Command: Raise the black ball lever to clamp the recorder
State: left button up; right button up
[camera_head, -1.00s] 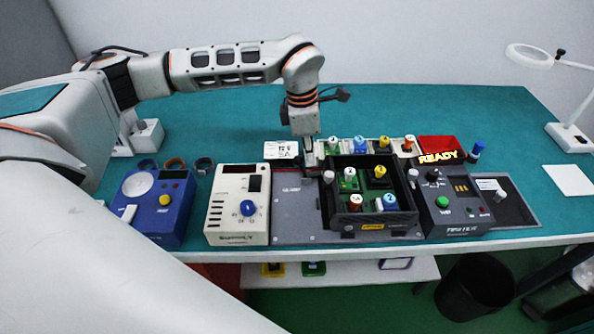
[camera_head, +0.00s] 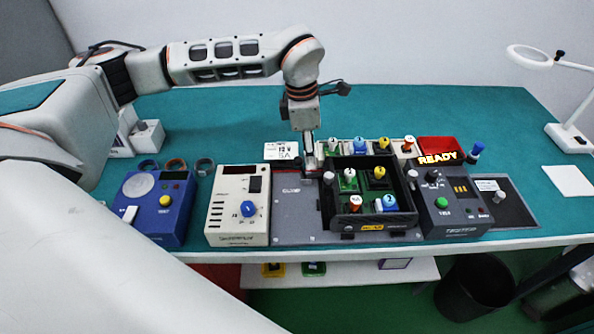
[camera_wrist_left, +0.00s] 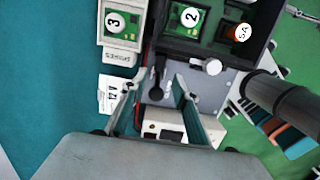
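The black ball lever (camera_wrist_left: 156,90) shows in the left wrist view, its round knob between my two fingers, with no clear contact visible. My left gripper (camera_wrist_left: 155,84) is open around it, pointing down. In the head view my left gripper (camera_head: 309,168) is at the left rear of the black open box (camera_head: 372,222), over the grey clamp plate (camera_head: 293,222); the black lever is hard to make out there. The box sits on the plate and holds several numbered parts. No thing is plainly labelled as the recorder. My right gripper is not in view.
A cream meter (camera_head: 237,223) and blue device (camera_head: 158,205) stand left, a dark tester (camera_head: 455,215) right. Several numbered parts line the box's rear. The teal bench (camera_head: 230,120) is clear behind.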

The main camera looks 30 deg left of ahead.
pick_arm(q)
notch_tip(320, 180, up, 7)
dwell(0.8)
jog(key=shift+r, duration=0.1)
jog(key=shift+s, duration=0.1)
dwell(0.3)
